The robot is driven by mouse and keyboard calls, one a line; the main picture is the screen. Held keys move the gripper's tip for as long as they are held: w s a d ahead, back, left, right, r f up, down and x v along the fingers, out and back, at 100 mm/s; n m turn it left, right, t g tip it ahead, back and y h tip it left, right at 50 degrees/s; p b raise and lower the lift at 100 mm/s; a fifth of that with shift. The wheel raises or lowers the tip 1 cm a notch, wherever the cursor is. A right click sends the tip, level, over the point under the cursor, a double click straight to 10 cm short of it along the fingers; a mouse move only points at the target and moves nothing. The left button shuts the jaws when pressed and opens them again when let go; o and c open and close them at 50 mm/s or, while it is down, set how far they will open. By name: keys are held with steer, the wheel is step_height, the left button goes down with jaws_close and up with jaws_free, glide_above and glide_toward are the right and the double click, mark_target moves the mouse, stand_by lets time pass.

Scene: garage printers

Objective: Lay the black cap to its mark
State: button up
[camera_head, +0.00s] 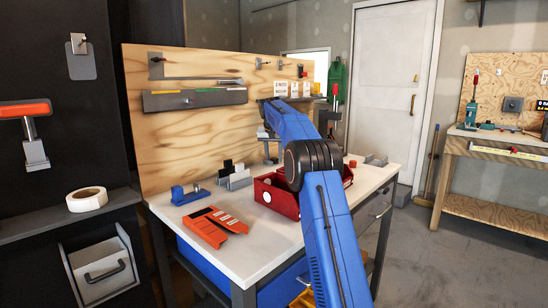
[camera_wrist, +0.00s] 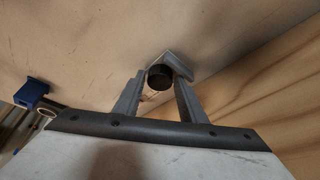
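The black cap (camera_wrist: 160,77) shows in the wrist view as a dark round shape at the fingertips of my gripper (camera_wrist: 161,84). The fingers stand apart, one on each side of the cap. I cannot tell whether they touch it. A pale grey angular piece (camera_wrist: 179,64) shows just behind and right of the cap; how they join is unclear. In the head view my blue arm reaches over the white-topped workbench (camera_head: 262,237) and hides the fingertips and the cap. I cannot make out the mark.
On the bench are a red bin (camera_head: 281,199), an orange part (camera_head: 215,226), a blue fixture (camera_head: 189,194) and grey upright plates (camera_head: 238,179). A plywood board (camera_head: 200,127) rises along the back. The front right of the benchtop is clear.

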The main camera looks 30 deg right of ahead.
steer(key=v, duration=0.7)
steer(key=shift+r, duration=0.4)
stand_by(0.3)
